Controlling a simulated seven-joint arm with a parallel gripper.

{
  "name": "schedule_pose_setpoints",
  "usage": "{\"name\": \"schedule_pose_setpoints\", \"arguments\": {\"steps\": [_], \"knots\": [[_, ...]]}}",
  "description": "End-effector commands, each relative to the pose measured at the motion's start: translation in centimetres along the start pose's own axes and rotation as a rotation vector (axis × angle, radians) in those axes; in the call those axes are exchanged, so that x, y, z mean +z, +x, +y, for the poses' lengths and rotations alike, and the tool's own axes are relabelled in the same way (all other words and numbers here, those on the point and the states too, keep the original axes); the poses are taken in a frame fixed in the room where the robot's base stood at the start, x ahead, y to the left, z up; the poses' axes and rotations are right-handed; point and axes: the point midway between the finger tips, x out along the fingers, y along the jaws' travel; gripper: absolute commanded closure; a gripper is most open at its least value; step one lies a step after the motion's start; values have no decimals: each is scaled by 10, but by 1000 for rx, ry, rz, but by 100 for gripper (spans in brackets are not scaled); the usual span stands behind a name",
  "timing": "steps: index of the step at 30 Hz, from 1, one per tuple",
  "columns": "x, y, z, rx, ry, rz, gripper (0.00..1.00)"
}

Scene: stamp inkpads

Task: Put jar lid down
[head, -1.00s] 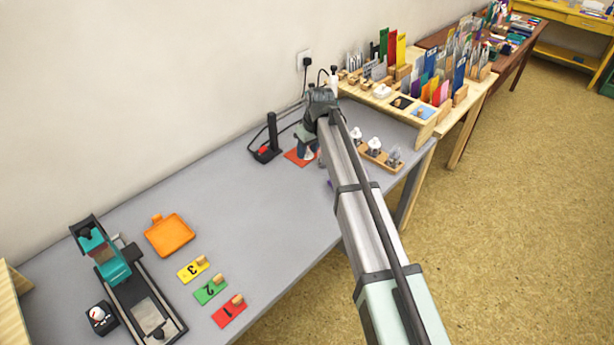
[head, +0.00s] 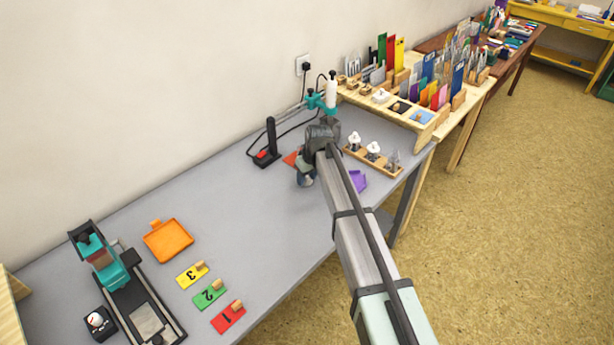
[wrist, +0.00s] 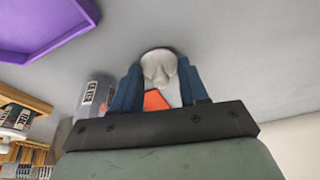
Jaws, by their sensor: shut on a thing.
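The jar lid (wrist: 158,66), a pale grey round piece, is between the two blue fingers of my gripper (wrist: 158,85) in the wrist view. My gripper is shut on it. In the head view my gripper (head: 306,180) is low over the grey table, just in front of the orange-red mat. The arm and hand hide most of the lid there. A grey jar with a white label (wrist: 95,92) shows just left of the fingers in the wrist view. I cannot tell whether the lid touches the table.
A purple tray (head: 357,181) lies right of my gripper.

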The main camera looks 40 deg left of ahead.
Motion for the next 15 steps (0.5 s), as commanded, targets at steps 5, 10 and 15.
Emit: {"name": "schedule_pose_setpoints", "arguments": {"steps": [5, 10, 15], "knots": [[0, 0, 0, 0, 0, 0, 84], [0, 2, 0, 0, 0, 0, 51], [1, 2, 0, 0, 0, 0, 34]]}}
